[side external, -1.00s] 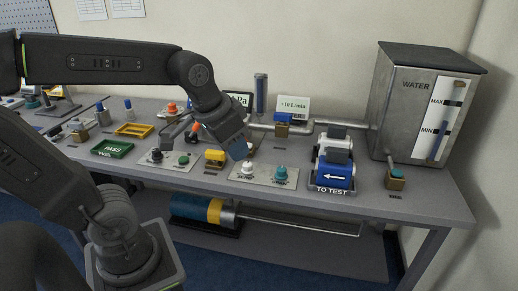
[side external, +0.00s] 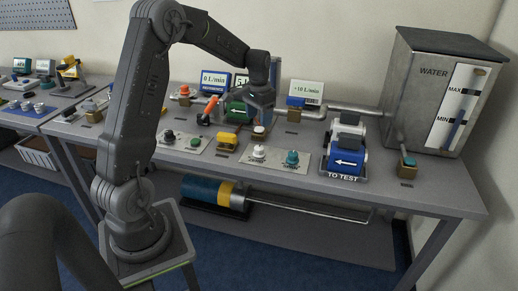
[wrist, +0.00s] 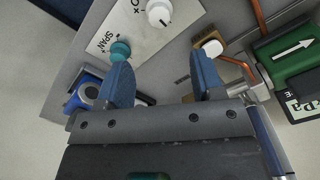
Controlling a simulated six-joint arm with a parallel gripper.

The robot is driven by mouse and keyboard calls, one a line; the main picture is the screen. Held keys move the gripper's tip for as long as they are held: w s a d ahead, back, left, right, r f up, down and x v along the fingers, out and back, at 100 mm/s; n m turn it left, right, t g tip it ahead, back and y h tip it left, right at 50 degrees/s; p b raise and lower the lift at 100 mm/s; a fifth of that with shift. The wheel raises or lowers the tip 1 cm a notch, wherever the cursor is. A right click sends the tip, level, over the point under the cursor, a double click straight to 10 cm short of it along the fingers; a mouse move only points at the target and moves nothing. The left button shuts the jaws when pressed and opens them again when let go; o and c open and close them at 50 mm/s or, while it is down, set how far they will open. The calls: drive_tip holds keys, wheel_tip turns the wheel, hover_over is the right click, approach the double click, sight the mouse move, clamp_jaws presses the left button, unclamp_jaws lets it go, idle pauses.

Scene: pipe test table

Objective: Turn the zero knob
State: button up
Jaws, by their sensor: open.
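The zero knob is a white knob (side external: 259,152) on a light panel at the table front, with a teal span knob (side external: 292,158) to its right. In the wrist view the white knob (wrist: 159,13) is at the top, beyond my fingertips, beside a partly cut-off label ending in "O+". The teal knob (wrist: 120,50) is by the left finger. My gripper (side external: 262,108) is above and behind the panel. Its two blue fingers (wrist: 163,75) are apart with nothing between them. Neither knob is held.
A white-capped brass valve (wrist: 208,46) lies near the right finger. A green block with a white arrow (wrist: 290,48) is at the right. A blue TO TEST valve (side external: 346,160) stands right of the panel, and a water tank (side external: 440,90) at the far right. Pipes run along the back.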

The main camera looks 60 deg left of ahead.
sight(259, 147)
wheel_tip(259, 147, down, 12)
drive_tip(key=shift+d+f, duration=0.1)
drive_tip(key=shift+f, duration=0.15)
idle(0.3)
drive_tip(key=c, duration=0.9)
